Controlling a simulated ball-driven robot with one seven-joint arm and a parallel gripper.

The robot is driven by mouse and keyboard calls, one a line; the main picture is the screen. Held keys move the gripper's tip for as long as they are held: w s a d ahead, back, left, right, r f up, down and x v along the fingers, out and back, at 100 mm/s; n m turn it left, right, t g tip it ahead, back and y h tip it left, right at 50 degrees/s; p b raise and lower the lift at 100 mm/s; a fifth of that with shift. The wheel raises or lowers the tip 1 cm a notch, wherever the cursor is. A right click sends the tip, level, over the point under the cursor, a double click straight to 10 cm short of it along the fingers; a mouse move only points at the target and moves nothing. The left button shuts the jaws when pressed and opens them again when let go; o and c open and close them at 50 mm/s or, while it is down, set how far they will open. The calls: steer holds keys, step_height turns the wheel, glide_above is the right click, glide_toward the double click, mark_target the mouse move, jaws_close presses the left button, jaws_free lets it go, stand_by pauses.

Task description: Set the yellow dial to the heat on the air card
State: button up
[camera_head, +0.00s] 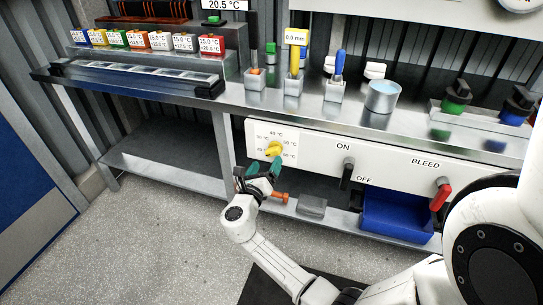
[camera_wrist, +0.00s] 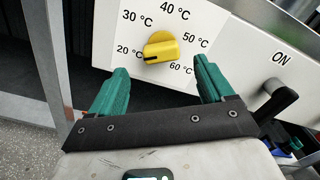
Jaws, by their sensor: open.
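The yellow dial (camera_head: 273,149) is on the white panel at the left. In the wrist view the yellow dial (camera_wrist: 162,46) sits amid marks from 20 °C to 60 °C. A short dark line on its left end points toward the 20 °C mark. My gripper (camera_head: 265,168) is open just in front of and below the dial. In the wrist view the teal fingers of my gripper (camera_wrist: 161,66) are apart, one on each side below the dial, holding nothing.
A sign (camera_head: 224,5) above the shelf reads 20.5 °C. A black ON/OFF lever (camera_head: 347,173) and a red BLEED lever (camera_head: 441,193) are to the right. A blue bin (camera_head: 395,217) is below the panel. Floor at the left is clear.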

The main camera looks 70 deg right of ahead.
mark_target(272, 155)
steer(key=d, duration=0.6)
steer(key=shift+w+d, duration=0.15)
steer(key=c, duration=1)
steer(key=shift+o, duration=0.2)
steer(key=shift+b, duration=0.3)
